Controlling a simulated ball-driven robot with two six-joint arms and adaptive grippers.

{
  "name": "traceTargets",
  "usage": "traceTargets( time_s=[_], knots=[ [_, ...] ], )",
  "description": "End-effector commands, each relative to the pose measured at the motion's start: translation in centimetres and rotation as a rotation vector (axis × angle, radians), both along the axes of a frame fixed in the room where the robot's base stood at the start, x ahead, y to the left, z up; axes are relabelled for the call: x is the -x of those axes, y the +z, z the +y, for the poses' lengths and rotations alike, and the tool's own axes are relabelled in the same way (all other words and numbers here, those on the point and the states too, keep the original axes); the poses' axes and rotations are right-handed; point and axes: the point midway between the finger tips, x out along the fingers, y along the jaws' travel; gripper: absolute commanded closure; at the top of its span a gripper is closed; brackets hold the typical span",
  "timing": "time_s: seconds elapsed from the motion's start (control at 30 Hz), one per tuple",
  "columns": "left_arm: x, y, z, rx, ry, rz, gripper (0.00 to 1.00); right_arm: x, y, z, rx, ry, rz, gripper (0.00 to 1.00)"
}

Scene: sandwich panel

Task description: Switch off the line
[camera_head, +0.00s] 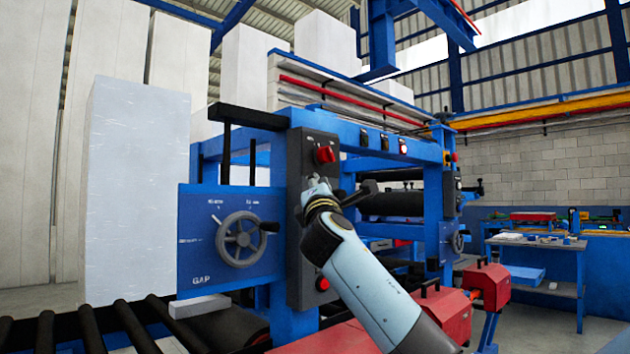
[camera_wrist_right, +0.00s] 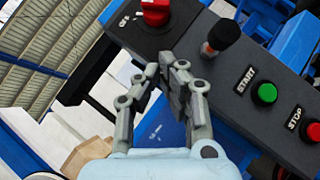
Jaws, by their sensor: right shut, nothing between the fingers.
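The dark control panel (camera_head: 303,265) stands upright on the blue machine's front. In the right wrist view it carries a red rotary switch (camera_wrist_right: 155,12), a lever with a black knob (camera_wrist_right: 222,36), a green START button (camera_wrist_right: 265,93) and a red STOP button (camera_wrist_right: 314,131). In the head view the red switch (camera_head: 325,154) is at the panel's top and a red button (camera_head: 323,284) near its bottom. My right gripper (camera_wrist_right: 166,64) is shut and empty, between the switch and the lever. Whether it touches the panel cannot be told. My left gripper is not in view.
A GAP handwheel (camera_head: 240,240) is left of the panel. Black rollers (camera_head: 90,328) run at lower left beside a tall white block (camera_head: 136,190). Red housings (camera_head: 487,285) stand at right. A blue workbench (camera_head: 535,246) is farther back.

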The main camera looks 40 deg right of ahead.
Motion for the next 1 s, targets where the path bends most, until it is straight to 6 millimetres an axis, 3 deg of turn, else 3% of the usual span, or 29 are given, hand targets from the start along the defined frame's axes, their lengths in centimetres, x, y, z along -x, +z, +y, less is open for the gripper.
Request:
traceTargets(
  time_s=[0.1,0.3,0.9,1.0],
  knots=[
    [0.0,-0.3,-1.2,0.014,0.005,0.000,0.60,1.5,-0.8,1.1,-0.002,0.001,0.000,1.00],
    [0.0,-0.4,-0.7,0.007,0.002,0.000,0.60,2.8,-1.4,2.0,-0.001,0.000,0.000,1.00],
    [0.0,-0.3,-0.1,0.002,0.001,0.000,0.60,2.9,-1.4,2.1,-0.001,0.000,0.000,1.00],
    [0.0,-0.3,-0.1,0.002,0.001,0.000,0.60,3.2,-2.5,2.1,-0.041,0.010,0.005,1.00]
  ],
)
